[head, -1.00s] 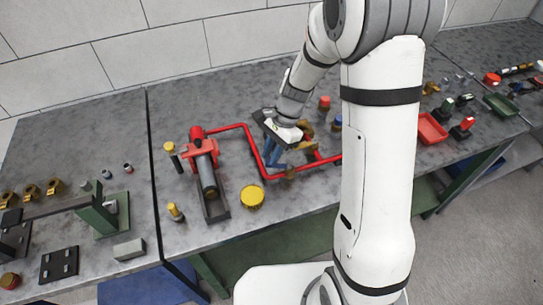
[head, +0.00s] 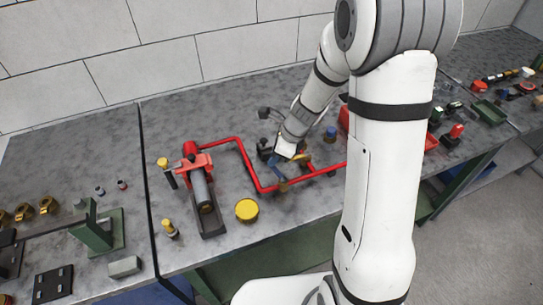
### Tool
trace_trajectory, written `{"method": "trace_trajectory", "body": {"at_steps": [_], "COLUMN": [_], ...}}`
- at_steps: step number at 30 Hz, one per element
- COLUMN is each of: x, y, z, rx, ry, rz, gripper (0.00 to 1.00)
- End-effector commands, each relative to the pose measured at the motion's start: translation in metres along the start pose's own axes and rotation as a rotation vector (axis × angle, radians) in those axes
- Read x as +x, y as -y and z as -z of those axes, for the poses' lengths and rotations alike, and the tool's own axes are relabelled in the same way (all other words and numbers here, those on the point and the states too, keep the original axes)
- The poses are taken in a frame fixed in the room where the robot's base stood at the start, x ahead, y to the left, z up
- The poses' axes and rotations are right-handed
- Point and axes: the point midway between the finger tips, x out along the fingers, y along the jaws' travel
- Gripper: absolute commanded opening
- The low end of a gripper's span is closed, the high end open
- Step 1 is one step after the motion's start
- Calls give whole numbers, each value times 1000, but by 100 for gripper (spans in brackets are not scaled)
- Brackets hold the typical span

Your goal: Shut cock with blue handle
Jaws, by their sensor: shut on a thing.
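My gripper (head: 277,157) is at the red pipe run on the bench, low over a brass cock. It is shut on the blue handle (head: 274,166), part of which shows just below and left of the jaws. The jaws and wrist hide the rest of the handle. Brass fittings (head: 282,186) sit on the red pipe (head: 243,153) below the gripper. The exact angle of the handle to the pipe is hard to tell.
A blue-topped fitting (head: 330,134) stands right of my gripper. My upright arm hides the pipe's right end.

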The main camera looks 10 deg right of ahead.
Motion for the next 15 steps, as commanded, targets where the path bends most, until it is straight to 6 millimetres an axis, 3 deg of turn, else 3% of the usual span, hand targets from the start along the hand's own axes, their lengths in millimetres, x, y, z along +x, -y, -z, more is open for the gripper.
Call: {"method": "trace_trajectory", "body": {"at_steps": [15], "x": [-5], "y": [7], "z": [9], "rx": [200], "ry": [1], "rz": [86], "gripper": [0]}}
